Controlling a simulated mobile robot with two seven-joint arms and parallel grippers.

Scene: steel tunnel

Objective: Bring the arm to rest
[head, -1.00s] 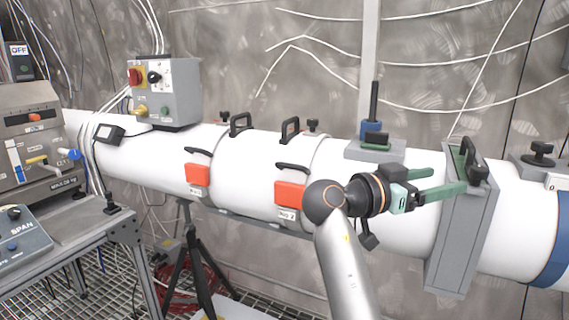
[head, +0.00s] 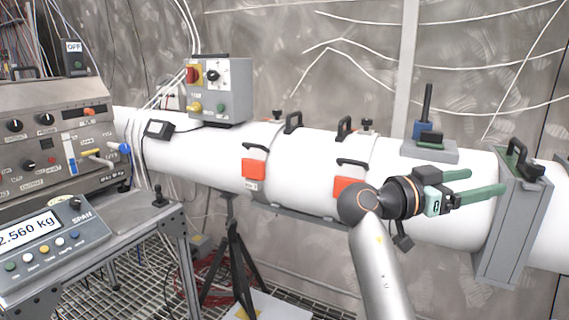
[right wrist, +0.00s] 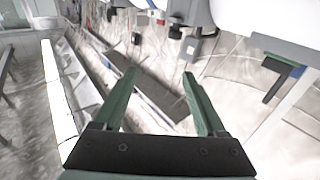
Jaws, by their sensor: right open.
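My right arm comes up from the bottom of the head view. Its right gripper (head: 470,183) has green fingers, spread apart and empty, pointing right in front of the white tube (head: 300,165). The fingertips appear close to the grey flange box (head: 510,220); I cannot tell the gap between them. In the right wrist view the two green fingers (right wrist: 160,80) are apart with nothing between them. My left gripper is not in view.
A control box (head: 218,90) with red and yellow knobs stands on the tube. A bench at the left holds an instrument (head: 60,145) and a scale (head: 45,245). A black tripod (head: 235,260) stands under the tube. A blue-and-black clamp (head: 427,130) sits on top.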

